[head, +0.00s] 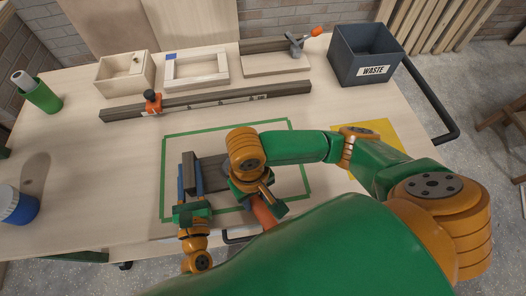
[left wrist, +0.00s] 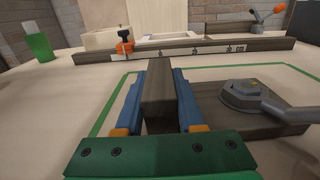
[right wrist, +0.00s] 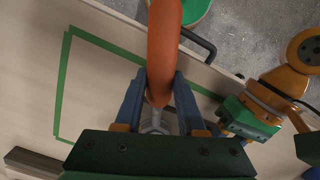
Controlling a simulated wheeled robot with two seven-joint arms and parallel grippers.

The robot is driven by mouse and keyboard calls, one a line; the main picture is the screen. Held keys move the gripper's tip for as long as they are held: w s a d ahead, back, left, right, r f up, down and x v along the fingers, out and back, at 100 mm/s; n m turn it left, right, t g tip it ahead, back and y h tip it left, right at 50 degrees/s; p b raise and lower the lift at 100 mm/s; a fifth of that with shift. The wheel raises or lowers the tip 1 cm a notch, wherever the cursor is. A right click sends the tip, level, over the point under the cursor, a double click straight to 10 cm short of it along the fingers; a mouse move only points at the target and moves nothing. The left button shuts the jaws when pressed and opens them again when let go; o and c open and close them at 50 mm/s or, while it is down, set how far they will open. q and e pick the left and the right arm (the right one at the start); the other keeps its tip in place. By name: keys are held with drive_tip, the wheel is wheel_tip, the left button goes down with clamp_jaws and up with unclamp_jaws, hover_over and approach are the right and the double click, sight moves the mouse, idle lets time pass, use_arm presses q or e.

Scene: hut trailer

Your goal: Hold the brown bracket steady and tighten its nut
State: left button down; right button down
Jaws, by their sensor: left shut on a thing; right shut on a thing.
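The brown bracket (head: 207,167) lies inside the green-taped area. My left gripper (head: 190,177) is shut on its upright part, which stands between the blue fingers in the left wrist view (left wrist: 159,90). The bracket's flat part extends to the right. A grey ratchet head (left wrist: 246,94) sits over that flat part, its handle running right; the nut is not visible, apparently hidden under the head. My right gripper (right wrist: 160,90) is shut on the ratchet's orange handle (right wrist: 164,45). In the head view, my right arm partly hides this orange handle (head: 263,213).
A long dark rail (head: 205,100) with an orange clamp (head: 152,102) lies behind the taped area. Wooden trays (head: 125,72) and a waste bin (head: 365,55) stand at the back.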

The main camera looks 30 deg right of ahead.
drive_tip(key=shift+a+m, duration=0.5)
drive_tip(key=shift+a, duration=0.05)
drive_tip(key=shift+d, duration=0.1)
drive_tip(key=shift+d+n, duration=0.25)
drive_tip(key=shift+n, duration=0.05)
drive_tip(key=shift+r, duration=1.8)
wheel_tip(320, 180, up, 5)
